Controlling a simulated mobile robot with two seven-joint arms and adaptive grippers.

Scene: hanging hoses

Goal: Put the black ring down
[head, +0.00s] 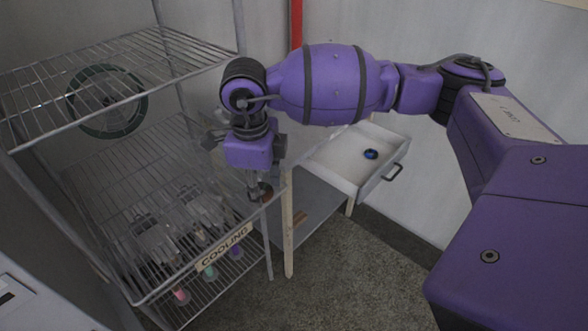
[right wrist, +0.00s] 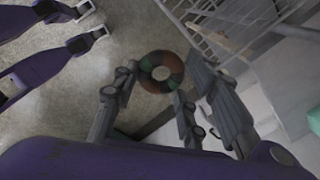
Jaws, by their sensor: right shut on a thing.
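My right gripper (head: 257,180) points down at the front right corner of the wire shelf. It is shut on a small ring (head: 261,192), which looks dark with reddish-brown patches. In the right wrist view the ring (right wrist: 161,72) shows dark, brown and green segments around a pale centre hole. It sits at the fingertips of the right gripper (right wrist: 157,92), with the floor behind it. The head view does not clearly show whether the ring touches the shelf edge.
The wire shelf rack (head: 150,290) carries a COOLING label (head: 225,247) and several coloured items low down. A green coil (head: 107,101) shows behind its upper shelf. An open white drawer (head: 335,165) holds a blue ring (head: 371,154). The floor (head: 330,270) in front is clear.

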